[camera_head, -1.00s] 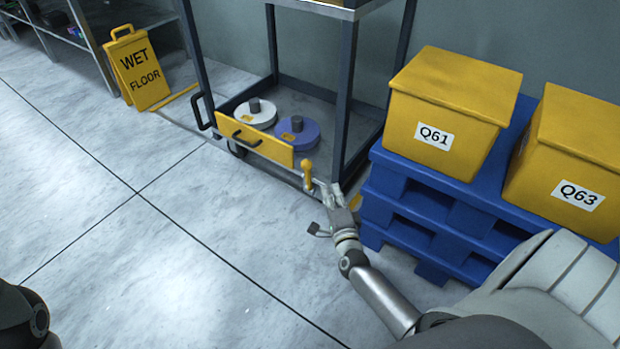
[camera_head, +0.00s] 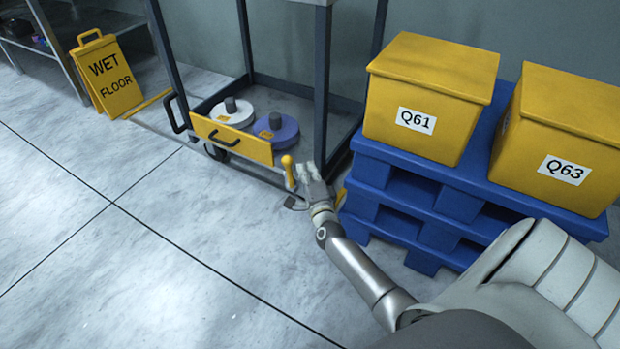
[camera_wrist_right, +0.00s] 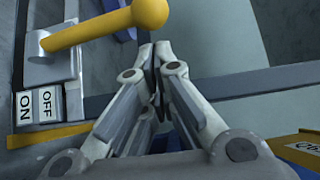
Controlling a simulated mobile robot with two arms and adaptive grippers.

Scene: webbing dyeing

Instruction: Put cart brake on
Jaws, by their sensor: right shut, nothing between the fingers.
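The cart (camera_head: 328,80) has dark posts and a low shelf with a yellow drawer front. Its brake lever (camera_head: 288,170) has a yellow handle with a round knob and stands at the cart's lower right front. In the right wrist view the yellow lever (camera_wrist_right: 95,28) comes out of a grey mount, with OFF and ON labels (camera_wrist_right: 40,104) below it. My right gripper (camera_head: 307,168) is shut and empty, just right of the lever; in the wrist view its fingertips (camera_wrist_right: 157,50) are below and right of the knob, seemingly apart from it. My left gripper is not in view.
A white spool (camera_head: 232,113) and a purple spool (camera_head: 278,130) lie on the cart's low shelf. Blue pallets (camera_head: 400,165) with yellow bins Q61 (camera_head: 430,90) and Q63 (camera_head: 570,130) stand close on the right. A wet floor sign (camera_head: 108,80) stands left. The front floor is clear.

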